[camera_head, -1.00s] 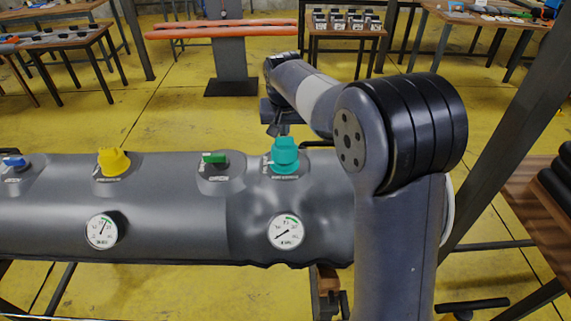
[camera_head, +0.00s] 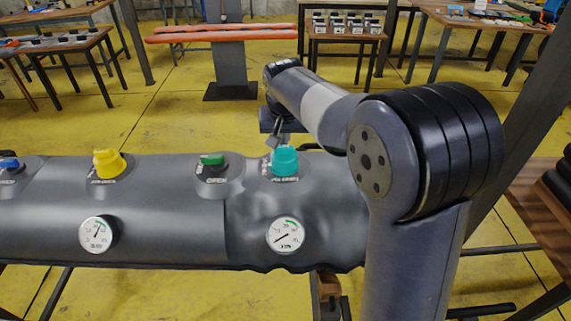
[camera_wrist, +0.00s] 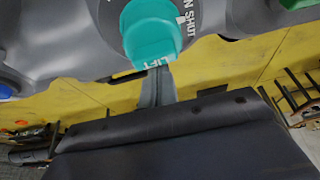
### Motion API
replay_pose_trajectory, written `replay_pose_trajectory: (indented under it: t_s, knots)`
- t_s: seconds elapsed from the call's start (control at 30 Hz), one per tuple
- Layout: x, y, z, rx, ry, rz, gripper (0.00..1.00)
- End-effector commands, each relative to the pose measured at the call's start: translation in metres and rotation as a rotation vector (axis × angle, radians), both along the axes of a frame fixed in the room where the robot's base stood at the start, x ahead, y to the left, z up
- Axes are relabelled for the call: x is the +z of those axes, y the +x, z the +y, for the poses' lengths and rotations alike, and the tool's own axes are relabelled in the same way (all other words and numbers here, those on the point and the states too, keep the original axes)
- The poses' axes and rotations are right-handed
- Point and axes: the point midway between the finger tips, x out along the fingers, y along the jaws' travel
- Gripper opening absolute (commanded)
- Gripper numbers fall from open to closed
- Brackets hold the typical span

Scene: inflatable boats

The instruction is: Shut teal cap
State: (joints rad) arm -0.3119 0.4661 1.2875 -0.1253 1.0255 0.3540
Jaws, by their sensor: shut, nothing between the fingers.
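The teal cap (camera_head: 284,162) sits on top of the grey inflatable tube (camera_head: 160,215), near its right part. It looks low and seated against its dark collar. In the wrist view the teal cap (camera_wrist: 152,32) fills the top middle, with a "LIFT" label at its near edge and "SHUT" lettering on the collar. My gripper (camera_head: 276,141) is just behind the cap in the head view. In the wrist view my gripper (camera_wrist: 157,82) is shut and empty, its tips at the cap's "LIFT" edge. I cannot tell whether they touch.
A green valve (camera_head: 212,159), a yellow cap (camera_head: 109,164) and a blue valve (camera_head: 10,164) stand on the tube to the left. A round gauge (camera_head: 286,235) is below the teal cap, another gauge (camera_head: 98,234) further left. A dark post (camera_head: 520,110) rises at right.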

Motion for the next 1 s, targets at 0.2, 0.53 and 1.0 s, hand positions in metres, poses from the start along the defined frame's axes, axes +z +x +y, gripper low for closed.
replay_pose_trajectory:
  t_s: [0.2, 0.53, 1.0]
  knots:
    - [0.004, -0.01, 0.001, 0.0, -0.006, 0.045, 0.0]
    - [0.042, -0.009, 0.001, 0.001, -0.005, 0.037, 0.0]
    - [0.062, -0.007, -0.001, 0.0, -0.006, 0.032, 0.0]
